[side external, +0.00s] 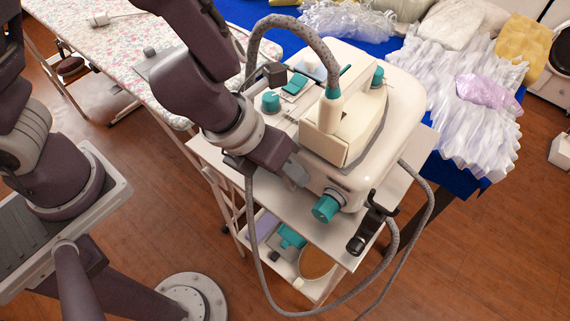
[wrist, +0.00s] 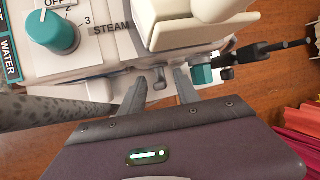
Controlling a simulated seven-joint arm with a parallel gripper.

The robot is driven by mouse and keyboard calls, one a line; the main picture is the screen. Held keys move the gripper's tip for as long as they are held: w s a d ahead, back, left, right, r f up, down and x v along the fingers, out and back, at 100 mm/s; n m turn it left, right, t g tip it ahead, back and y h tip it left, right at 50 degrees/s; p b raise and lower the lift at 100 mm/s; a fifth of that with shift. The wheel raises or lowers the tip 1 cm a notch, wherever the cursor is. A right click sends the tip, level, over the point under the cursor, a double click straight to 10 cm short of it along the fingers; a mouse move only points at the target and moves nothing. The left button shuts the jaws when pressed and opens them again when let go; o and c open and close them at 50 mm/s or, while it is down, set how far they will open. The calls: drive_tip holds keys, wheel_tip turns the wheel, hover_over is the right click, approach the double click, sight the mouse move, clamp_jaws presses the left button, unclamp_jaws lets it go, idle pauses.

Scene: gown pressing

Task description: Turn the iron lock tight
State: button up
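The cream steam iron (side external: 340,125) sits on top of the white steam station (side external: 395,100), with a grey hose rising from it. A small grey lever (wrist: 159,76), which looks like the iron lock, sticks out of the station's front in the wrist view. My gripper (side external: 298,172) is at the station's front edge, left of the teal front knob (side external: 325,208). In the wrist view its two fingers are spread, one on each side of the lever, with gaps showing. In the side view the lever is hidden or too small to make out.
A teal steam dial (wrist: 53,32) is at upper left in the wrist view. A black bracket (side external: 372,222) stands right of the front knob. Loose grey hose (side external: 262,270) hangs before the cart (side external: 402,185). A floral ironing board (side external: 85,45) and piled gowns (side external: 470,110) lie behind.

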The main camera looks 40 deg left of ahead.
drive_tip(key=shift+c, duration=0.5)
clamp_jaws()
drive_tip(key=shift+w+d+r+y, duration=0.1)
drive_tip(key=shift+w+d+y, duration=0.1)
drive_tip(key=shift+y, duration=0.2)
drive_tip(key=shift+s+d+m+y, duration=0.1)
drive_tip(key=shift+d+m+y, duration=0.25)
drive_tip(key=shift+y, duration=0.65)
drive_tip(key=shift+d, duration=0.1)
drive_tip(key=shift+o, duration=0.5)
unclamp_jaws()
drive_tip(key=shift+s+r, duration=0.1)
